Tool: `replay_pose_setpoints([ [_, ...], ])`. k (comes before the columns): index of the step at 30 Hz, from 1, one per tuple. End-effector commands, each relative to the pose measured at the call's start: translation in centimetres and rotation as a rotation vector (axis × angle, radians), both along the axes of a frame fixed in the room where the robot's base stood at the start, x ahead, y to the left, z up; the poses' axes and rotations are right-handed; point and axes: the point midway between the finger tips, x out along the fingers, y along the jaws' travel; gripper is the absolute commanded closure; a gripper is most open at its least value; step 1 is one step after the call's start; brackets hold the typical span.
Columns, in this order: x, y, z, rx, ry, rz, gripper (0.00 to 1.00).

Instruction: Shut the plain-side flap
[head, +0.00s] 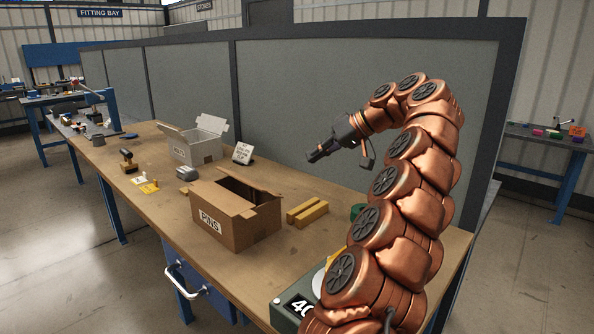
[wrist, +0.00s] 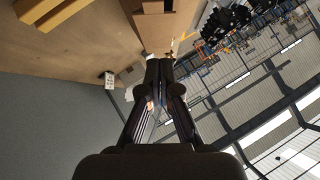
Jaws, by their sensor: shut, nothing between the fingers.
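The brown cardboard box (head: 262,222) labelled PINS stands on the workbench in the head view. The label is on its left-facing side; the right-facing side shows no print. Its top is at least partly open, with a dark inside. A brown flap (head: 255,180) slants out along the far edge, and another flap (head: 222,202) lies at the label end. I cannot tell every flap's angle. My gripper (head: 312,158) is shut and empty, in the air to the right of the box and above it. Its closed fingers also show in the wrist view (wrist: 159,68).
A white box (head: 196,148) with raised flaps stands farther back, beside a small sign (head: 243,153). Yellow bars (head: 307,213) lie right of the brown box. A grey divider (head: 300,90) runs behind the bench. A dark scale-like device (head: 290,314) is at the near end.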

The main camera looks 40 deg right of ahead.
Motion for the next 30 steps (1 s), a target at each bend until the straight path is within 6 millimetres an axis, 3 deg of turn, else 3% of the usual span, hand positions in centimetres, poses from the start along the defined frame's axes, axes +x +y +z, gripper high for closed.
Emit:
replay_pose_setpoints([
  [26, 6.4, 4.2, -6.0, 0.000, 0.002, 0.000, 1.00],
  [30, 6.3, 4.5, -6.8, 0.001, 0.002, -0.002, 1.00],
])
